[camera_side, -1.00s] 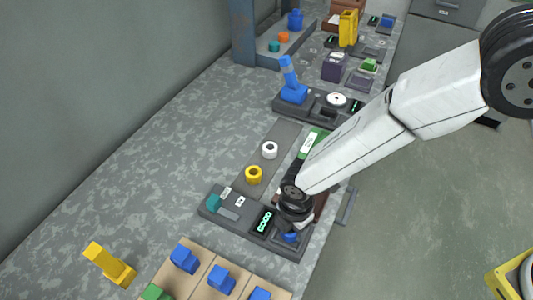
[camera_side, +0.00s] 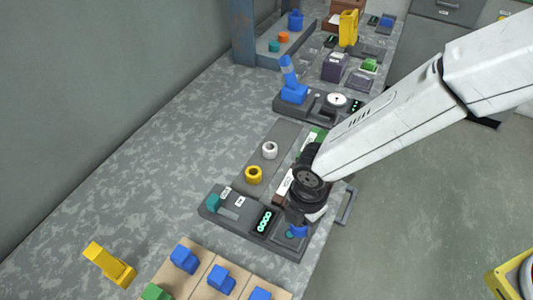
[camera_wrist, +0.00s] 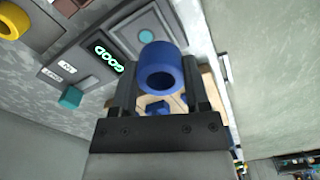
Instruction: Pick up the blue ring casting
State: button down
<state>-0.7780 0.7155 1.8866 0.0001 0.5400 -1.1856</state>
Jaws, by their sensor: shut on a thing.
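The blue ring casting (camera_wrist: 161,72) is between the two fingers of my gripper (camera_wrist: 160,88) in the wrist view. My gripper is shut on it. In the side view the blue ring (camera_side: 298,231) shows just below my gripper (camera_side: 299,222), over the right end of a dark grey panel unit (camera_side: 240,231). In the wrist view the ring appears beside a round teal spot (camera_wrist: 146,37) on that unit. The unit's display (camera_wrist: 109,58) reads GOOD in green.
A yellow ring (camera_side: 253,175) and a white ring (camera_side: 270,150) stand on a grey strip behind the unit. A teal block (camera_side: 213,203) sits at the unit's left. Blue blocks (camera_side: 221,279) stand on a tan board in front. A yellow part (camera_side: 109,264) lies front left.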

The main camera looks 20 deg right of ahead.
jog(key=s+d+r, duration=0.7)
jog(key=s, duration=0.2)
jog(key=shift+s+r, duration=0.25)
jog(key=shift+s, duration=0.1)
jog(key=shift+w, duration=0.1)
dwell(0.5)
jog(key=w+d+f, duration=0.2)
jog(key=w+d, duration=1.3)
jog(key=w, duration=0.4)
jog(key=shift+f, duration=0.3)
